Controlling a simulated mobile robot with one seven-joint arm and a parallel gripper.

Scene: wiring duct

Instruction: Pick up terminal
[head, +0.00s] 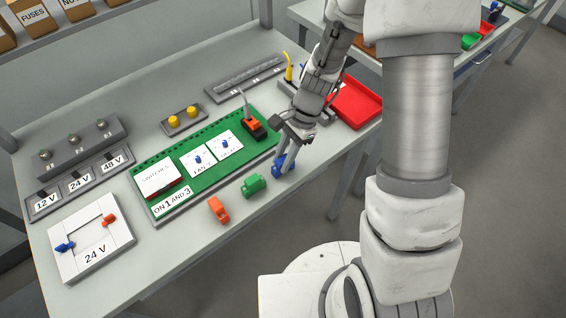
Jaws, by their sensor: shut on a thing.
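Three terminal-like blocks are near the front right of the bench in the head view. The blue one (286,166) is at the tips of my gripper (284,153), which points down and is shut on it. The jaws partly cover its top, and I cannot tell whether it touches the bench. The green one (254,185) and the orange one (218,209) lie apart on the bench, to its left and nearer the front edge.
A green board (176,178) with white cards and a black-and-orange tool is just left of my gripper. A white "24 V" frame (91,238) holds blue and orange pieces. A red tray (353,103) is at right. Voltage labels and lamps line the left.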

